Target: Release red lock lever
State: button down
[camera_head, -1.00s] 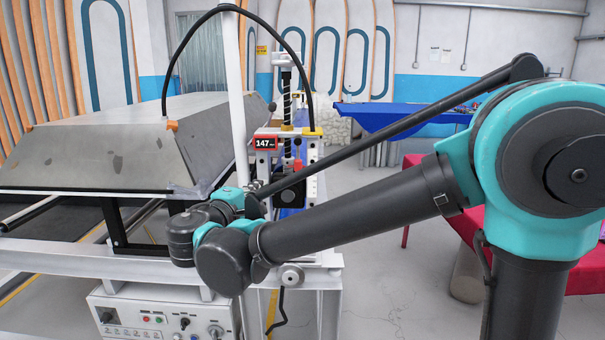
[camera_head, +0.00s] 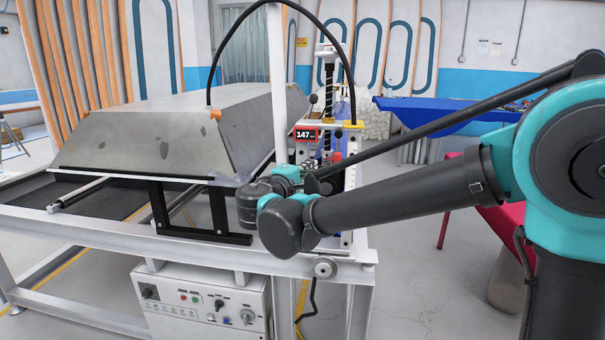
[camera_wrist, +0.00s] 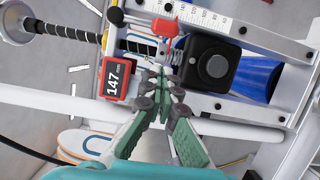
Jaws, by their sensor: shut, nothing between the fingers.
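The red lock lever (camera_wrist: 172,42) shows in the wrist view beside a black block with a round grey button (camera_wrist: 214,64). In the head view the lever (camera_head: 337,157) is a small red spot on the post unit, just above my wrist. My gripper (camera_wrist: 163,76) is shut with nothing between its green-padded fingers. Its tips point at the lever's lower end, near a small spring; whether they touch it I cannot tell. In the head view my fingers are hidden behind the wrist.
A red display reading 147 (camera_wrist: 115,78) is close left of my fingers. A white ruler rail (camera_wrist: 205,17) and a threaded rod (camera_wrist: 70,32) lie beyond. A grey metal hood (camera_head: 170,135) stands on the white frame at left; a control box (camera_head: 205,305) is below.

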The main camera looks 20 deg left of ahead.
jog(key=shift+w+d, duration=0.55)
jog(key=shift+w, duration=0.25)
jog(key=shift+w+d, duration=0.5)
jog(key=shift+w, duration=0.25)
jog(key=shift+w+d, duration=0.55)
jog(key=shift+w, duration=0.25)
jog(key=shift+w+d+f+n+t, duration=0.1)
jog(key=shift+d+n+t, duration=0.1)
jog(key=shift+d+n, duration=0.25)
jog(key=shift+w+d+f+n+t, duration=0.1)
jog(key=shift+d+n+t, duration=0.15)
jog(key=shift+n, duration=0.3)
jog(key=w+d+r+n+t+y, duration=0.1)
jog(key=d+r+n+y, duration=0.1)
jog(key=n, duration=0.7)
jog(key=w+d+r+n+t+y, duration=0.1)
jog(key=d+r+n+y, duration=0.2)
jog(key=d+n, duration=0.3)
jog(key=shift+d+n+y, duration=0.35)
jog(key=shift+n+y, duration=0.55)
jog(key=shift+n, duration=1.4)
jog(key=shift+d+r+n, duration=0.1)
jog(key=shift+r+n, duration=0.15)
jog(key=shift+n, duration=0.15)
